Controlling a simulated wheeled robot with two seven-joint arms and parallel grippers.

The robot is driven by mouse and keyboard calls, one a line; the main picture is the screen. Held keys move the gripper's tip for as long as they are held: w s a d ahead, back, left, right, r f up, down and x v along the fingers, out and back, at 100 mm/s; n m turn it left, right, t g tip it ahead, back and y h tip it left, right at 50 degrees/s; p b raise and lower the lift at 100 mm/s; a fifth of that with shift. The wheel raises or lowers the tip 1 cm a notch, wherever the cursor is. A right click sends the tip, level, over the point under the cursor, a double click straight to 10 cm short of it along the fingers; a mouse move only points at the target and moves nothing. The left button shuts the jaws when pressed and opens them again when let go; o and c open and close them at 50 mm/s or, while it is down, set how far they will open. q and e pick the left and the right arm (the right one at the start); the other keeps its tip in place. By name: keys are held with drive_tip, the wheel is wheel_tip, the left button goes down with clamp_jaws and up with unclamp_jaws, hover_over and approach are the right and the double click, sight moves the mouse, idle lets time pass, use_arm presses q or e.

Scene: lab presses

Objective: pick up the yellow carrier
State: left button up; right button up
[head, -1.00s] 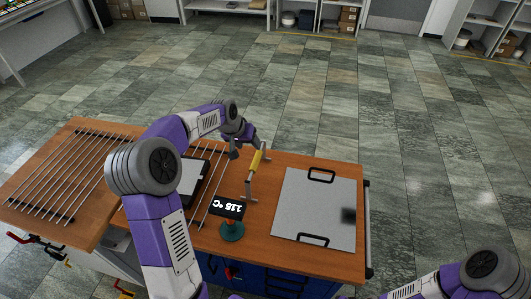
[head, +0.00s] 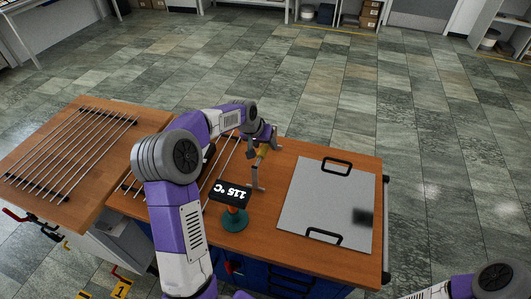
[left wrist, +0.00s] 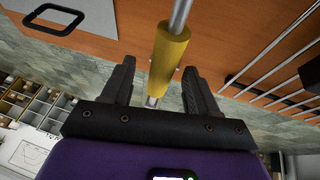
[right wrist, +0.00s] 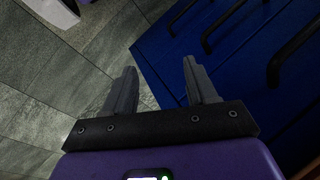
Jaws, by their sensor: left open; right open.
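The yellow carrier (head: 262,153) stands on the wooden bench top, a yellow grip on a grey metal bar with a foot at its near end. My left gripper (head: 262,142) is open over the grip, at the carrier's far part. In the left wrist view the yellow grip (left wrist: 168,58) lies between the two spread fingers of the left gripper (left wrist: 160,70), with a gap on each side. My right gripper (right wrist: 160,69) is open and empty, in front of blue drawers. It is outside the head view.
A grey plate (head: 325,205) with two black handles lies right of the carrier. A temperature display (head: 231,195) reading 115 °C stands on a green base near the front. A rack of metal rods (head: 75,150) lies at left; more rods lie beneath my left arm.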

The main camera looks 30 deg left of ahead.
use_arm(q)
drive_tip(key=b+x, duration=0.1)
drive_tip(key=x, duration=0.3)
drive_tip(key=shift+f, duration=0.3)
clamp_jaws()
drive_tip(key=shift+w+a+r, duration=0.1)
